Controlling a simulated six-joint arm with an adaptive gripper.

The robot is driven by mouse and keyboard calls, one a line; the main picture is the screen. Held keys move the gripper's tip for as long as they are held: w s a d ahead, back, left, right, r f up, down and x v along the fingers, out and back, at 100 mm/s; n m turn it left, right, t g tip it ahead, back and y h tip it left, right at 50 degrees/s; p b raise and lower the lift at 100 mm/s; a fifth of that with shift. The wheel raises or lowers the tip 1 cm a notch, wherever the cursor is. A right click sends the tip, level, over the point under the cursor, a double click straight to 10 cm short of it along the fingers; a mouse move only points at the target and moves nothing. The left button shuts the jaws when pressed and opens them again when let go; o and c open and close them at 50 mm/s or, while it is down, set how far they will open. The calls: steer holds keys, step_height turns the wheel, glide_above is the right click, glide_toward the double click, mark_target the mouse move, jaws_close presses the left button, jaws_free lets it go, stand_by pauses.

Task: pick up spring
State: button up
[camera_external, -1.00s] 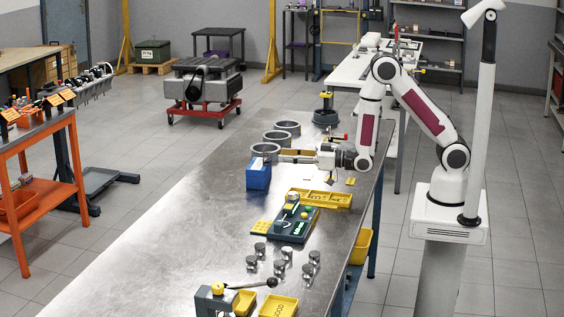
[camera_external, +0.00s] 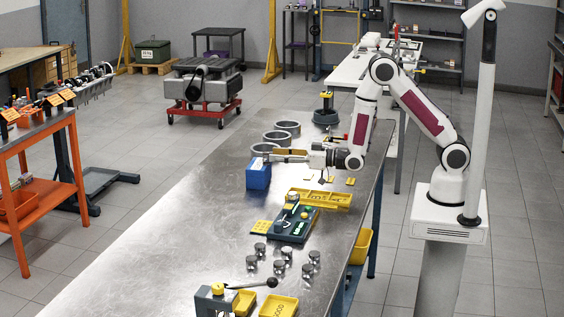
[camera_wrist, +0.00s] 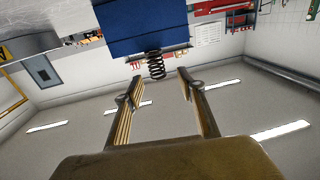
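A dark coil spring (camera_wrist: 156,66) shows in the wrist view. It sticks out from the lower picture edge of a blue box (camera_wrist: 143,28); that view looks upside down. The blue box (camera_external: 258,178) stands on the metal bench in the external view, where I cannot make out the spring. My gripper (camera_wrist: 159,77) is open, its two fingers apart. The spring lies ahead of and between the fingertips in the picture, with nothing held. In the external view my gripper (camera_external: 272,156) points left, level, just above the blue box.
Grey rings (camera_external: 276,138) stand behind the box on the bench (camera_external: 170,220). A yellow tray (camera_external: 330,198), a dark green board (camera_external: 287,232) and several pistons (camera_external: 280,266) are nearer the camera. The bench's left side is clear.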

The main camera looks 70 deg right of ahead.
mark_target(267, 165)
steer(key=shift+w+a, duration=0.15)
steer(key=shift+w, duration=2.15)
steer(key=shift+r, duration=0.1)
jaws_close()
